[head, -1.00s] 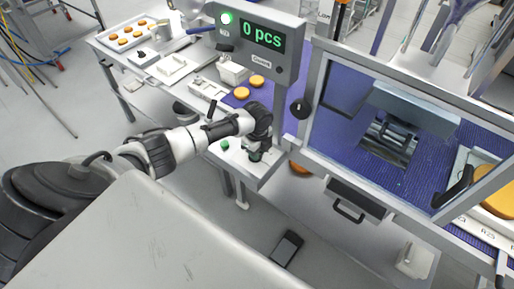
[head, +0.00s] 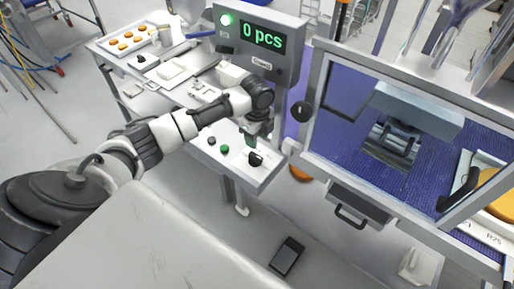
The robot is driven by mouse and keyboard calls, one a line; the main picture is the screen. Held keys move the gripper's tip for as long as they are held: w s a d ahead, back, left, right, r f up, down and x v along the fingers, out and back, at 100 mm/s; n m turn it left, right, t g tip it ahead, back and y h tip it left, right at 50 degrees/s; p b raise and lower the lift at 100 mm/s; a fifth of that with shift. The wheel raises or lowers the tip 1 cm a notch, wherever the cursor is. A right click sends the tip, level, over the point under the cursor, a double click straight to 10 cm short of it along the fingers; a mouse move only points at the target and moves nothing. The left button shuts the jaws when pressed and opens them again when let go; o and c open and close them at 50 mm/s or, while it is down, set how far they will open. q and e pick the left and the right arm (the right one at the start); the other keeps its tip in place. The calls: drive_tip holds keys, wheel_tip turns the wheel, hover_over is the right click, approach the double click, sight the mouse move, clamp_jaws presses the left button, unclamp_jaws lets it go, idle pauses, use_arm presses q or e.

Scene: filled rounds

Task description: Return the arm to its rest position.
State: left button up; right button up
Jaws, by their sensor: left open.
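My left arm (head: 170,132) reaches in from the left side of the head view. Its gripper (head: 249,138) is open and points down, above the small white control panel (head: 262,178). It looks empty, and its fingers are small and partly dark. Below it on the panel is a black knob (head: 255,159), apart from the fingers as far as I can tell. A green button (head: 224,149) and a dark button (head: 211,140) are to its left. My right gripper is not in view.
A display (head: 262,40) reading "0 pcs" stands behind the arm. A framed guard (head: 310,135) over a blue belt is on the right. A tray of orange rounds (head: 125,41) is at the back left. Open floor (head: 60,135) lies on the left.

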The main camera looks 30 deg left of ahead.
use_arm(q)
drive_tip(key=shift+r, duration=0.85)
